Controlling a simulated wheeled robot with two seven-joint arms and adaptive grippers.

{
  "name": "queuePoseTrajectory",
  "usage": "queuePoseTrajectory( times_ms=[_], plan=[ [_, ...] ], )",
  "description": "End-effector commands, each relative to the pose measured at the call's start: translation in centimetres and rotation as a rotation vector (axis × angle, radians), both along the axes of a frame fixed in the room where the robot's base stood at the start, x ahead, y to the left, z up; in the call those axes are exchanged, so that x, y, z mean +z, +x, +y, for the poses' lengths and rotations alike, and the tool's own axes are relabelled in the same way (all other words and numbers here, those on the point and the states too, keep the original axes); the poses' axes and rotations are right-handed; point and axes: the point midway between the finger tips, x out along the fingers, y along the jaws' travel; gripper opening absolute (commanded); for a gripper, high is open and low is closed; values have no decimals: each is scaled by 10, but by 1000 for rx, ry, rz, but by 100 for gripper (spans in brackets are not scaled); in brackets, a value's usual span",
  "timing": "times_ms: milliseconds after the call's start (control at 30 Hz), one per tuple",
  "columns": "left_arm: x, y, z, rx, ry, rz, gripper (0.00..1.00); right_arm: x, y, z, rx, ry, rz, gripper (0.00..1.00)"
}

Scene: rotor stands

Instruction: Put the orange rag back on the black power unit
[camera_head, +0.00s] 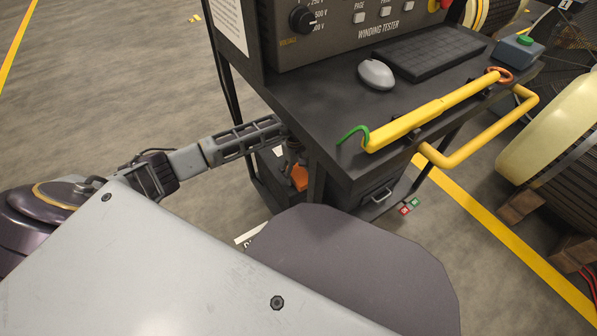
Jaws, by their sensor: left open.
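The orange rag (299,177) shows as a small patch low beside the cart's front leg, under the worktop. My left arm reaches in from the left, and its open gripper (291,150) is just above the rag, partly hidden in the shade of the worktop. I cannot tell whether the fingers touch the rag. A dark box on the cart's lower shelf, probably the black power unit (268,163), is beside and behind the rag. Much of it is hidden by the gripper and the cart leg. My right gripper is not in view.
The winding tester cart's worktop (330,100) overhangs the gripper and carries a mouse (376,74), a keyboard (430,55) and a yellow bar (430,110). A drawer unit (375,193) stands below it. A large coil (560,130) is at the right.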

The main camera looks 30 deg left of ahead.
Motion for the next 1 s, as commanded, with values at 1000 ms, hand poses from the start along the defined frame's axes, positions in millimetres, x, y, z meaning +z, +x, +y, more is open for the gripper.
queuePoseTrajectory(
  times_ms=[1000],
  plan=[
    [75, 5, 8, 0, 1, -1, 78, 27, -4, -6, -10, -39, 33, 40]
  ],
)
